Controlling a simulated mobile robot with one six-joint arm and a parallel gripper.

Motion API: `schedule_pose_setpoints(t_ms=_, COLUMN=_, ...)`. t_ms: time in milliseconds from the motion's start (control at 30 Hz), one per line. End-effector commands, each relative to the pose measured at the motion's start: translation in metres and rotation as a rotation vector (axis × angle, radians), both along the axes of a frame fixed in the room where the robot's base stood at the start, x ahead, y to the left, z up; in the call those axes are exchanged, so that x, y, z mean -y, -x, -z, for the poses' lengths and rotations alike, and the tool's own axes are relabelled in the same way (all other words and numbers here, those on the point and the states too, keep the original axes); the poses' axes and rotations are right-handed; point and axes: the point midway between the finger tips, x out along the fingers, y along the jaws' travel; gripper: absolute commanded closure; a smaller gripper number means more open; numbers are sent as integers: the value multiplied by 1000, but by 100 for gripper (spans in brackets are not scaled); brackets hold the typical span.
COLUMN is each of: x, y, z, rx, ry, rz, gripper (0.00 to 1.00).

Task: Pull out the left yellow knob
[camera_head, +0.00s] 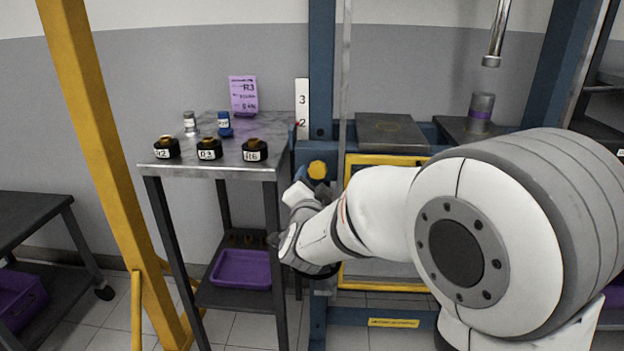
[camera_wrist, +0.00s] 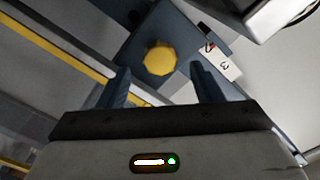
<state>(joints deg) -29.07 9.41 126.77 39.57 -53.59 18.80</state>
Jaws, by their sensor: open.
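A yellow knob (camera_head: 317,169) sits on the blue press frame (camera_head: 322,70), to the left of the yellow-edged opening. In the wrist view the same knob (camera_wrist: 159,58) lies beyond and between my two fingers, apart from them. My gripper (camera_wrist: 160,88) is open and empty, its fingers spread to either side of the knob. In the head view my arm hides most of the gripper, just below the knob. The right side of the press is hidden behind my arm.
A metal cart (camera_head: 205,172) with several black labelled parts and a purple card (camera_head: 243,93) stands left of the press. A purple tray (camera_head: 241,269) is on its lower shelf. A white number strip (camera_head: 302,108) is beside the frame post. A yellow post (camera_head: 110,160) stands farther left.

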Motion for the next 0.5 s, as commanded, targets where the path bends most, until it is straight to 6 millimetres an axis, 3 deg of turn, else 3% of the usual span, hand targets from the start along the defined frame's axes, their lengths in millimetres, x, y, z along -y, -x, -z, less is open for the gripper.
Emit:
schedule_pose_setpoints(t_ms=233, x=3, y=-41, z=1, rx=0, ry=0, rz=1, gripper=41)
schedule_pose_setpoints(t_ms=500, x=4, y=-59, z=0, rx=-1, ry=-1, rz=1, gripper=41)
